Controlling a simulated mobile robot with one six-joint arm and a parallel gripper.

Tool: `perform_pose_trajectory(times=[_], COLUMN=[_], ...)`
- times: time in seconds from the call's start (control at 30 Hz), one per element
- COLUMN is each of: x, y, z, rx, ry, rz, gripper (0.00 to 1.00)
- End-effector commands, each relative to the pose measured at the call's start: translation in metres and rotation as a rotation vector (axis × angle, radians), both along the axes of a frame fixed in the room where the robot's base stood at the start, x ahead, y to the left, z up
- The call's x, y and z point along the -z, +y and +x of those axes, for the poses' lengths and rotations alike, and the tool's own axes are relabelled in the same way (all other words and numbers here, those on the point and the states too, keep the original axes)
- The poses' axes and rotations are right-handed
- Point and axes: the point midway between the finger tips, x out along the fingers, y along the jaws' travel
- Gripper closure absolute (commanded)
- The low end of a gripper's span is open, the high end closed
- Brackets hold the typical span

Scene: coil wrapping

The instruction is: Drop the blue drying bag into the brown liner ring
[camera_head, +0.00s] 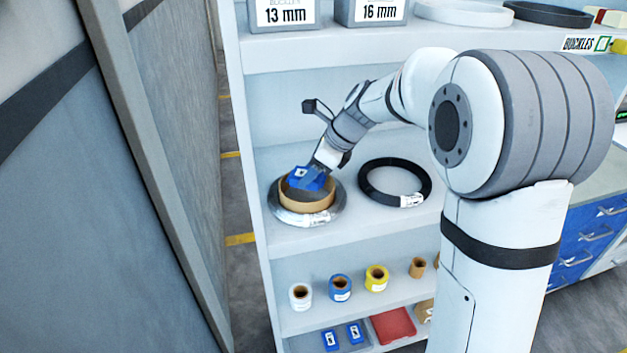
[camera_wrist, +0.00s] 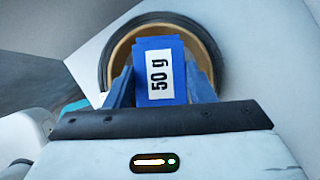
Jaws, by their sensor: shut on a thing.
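The blue drying bag (camera_wrist: 156,76) has a white "50 g" label. My gripper (camera_wrist: 160,90) is shut on it, with a finger on each side. In the head view the bag (camera_head: 306,178) is at the end of my gripper (camera_head: 316,174), over the mouth of the brown liner ring (camera_head: 305,204). The ring stands inside a grey coil (camera_head: 332,213) on the middle shelf. In the wrist view the ring (camera_wrist: 122,50) shows behind the bag, its near part hidden. I cannot tell whether the bag's lower end is inside the ring.
A black coil (camera_head: 428,182) lies to the right on the same shelf. Tape rolls (camera_head: 340,288) and trays are on the shelves below. Labelled bins (camera_head: 284,12) stand on the shelf above. A grey wall panel (camera_head: 90,180) is at the left.

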Motion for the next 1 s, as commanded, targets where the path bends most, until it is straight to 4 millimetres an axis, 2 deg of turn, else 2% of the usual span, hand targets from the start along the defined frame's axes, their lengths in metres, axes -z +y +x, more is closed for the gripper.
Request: perform_pose_trajectory(times=[0.1,0.2,0.93,0.97,1.0], x=[0.019,0.029,0.04,0.041,0.041], y=[0.0,0.0,0.0,0.001,0.001], z=[-0.001,-0.001,-0.001,-0.001,-0.001], rx=[0.001,0.0,-0.001,-0.002,-0.002], ry=[0.003,0.002,0.0,0.001,0.001], rz=[0.0,-0.001,0.0,0.0,0.0], gripper=[0.74,0.74,0.74,0.5,0.47])
